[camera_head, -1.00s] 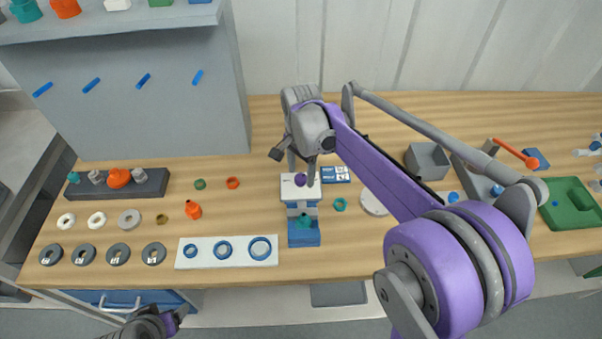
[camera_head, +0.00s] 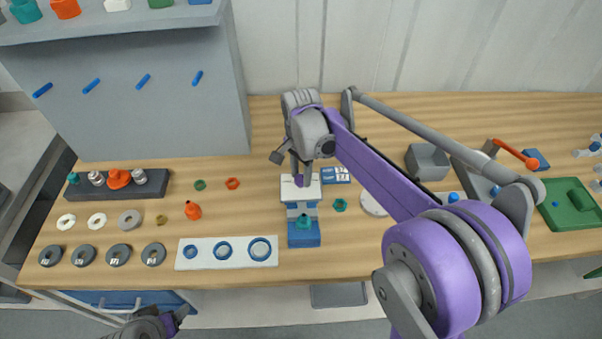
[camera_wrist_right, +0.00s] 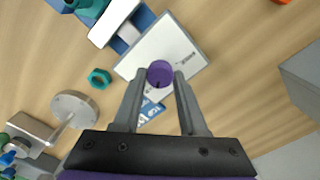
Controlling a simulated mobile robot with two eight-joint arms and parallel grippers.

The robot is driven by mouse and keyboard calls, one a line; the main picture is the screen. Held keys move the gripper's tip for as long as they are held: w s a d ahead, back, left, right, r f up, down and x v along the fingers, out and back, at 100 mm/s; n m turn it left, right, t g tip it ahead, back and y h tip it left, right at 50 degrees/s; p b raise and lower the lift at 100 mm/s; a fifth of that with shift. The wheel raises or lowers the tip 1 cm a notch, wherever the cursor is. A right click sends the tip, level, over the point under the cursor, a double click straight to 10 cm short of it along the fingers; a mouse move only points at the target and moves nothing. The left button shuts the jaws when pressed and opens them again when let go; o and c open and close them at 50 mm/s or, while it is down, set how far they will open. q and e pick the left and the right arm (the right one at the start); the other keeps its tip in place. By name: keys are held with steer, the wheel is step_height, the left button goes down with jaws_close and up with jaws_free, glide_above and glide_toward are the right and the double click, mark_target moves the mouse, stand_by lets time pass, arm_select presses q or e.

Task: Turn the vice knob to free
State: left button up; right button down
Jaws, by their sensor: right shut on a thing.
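The vice (camera_head: 304,238) stands upright on the bench, with a blue base, a teal piece in its lower part and a white top plate (camera_head: 314,190). Its purple knob (camera_wrist_right: 160,73) sits on the white plate, with a dark mark on its near side. My right gripper (camera_head: 300,177) comes down on the knob from above. In the right wrist view its two fingers (camera_wrist_right: 161,76) are on either side of the knob, shut on it. Small print on the plate is too small to read. My left gripper (camera_head: 172,321) is at the lower left, away from the vice, its fingers unclear.
A blue and white card (camera_head: 336,174) lies just behind the vice. A teal nut (camera_head: 340,205) and a round pale disc (camera_head: 373,203) lie to its right. A white strip with blue rings (camera_head: 226,265) lies to its left. A grey box (camera_head: 428,161) stands further right.

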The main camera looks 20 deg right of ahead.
steer(key=n, duration=0.5)
steer(key=shift+n, duration=0.3)
steer(key=n, duration=1.2)
steer(key=shift+a+n, duration=0.1)
steer(key=shift+n, duration=0.2)
steer(key=n, duration=0.5)
steer(key=shift+n, duration=0.3)
steer(key=shift+c, duration=2.2)
jaws_free()
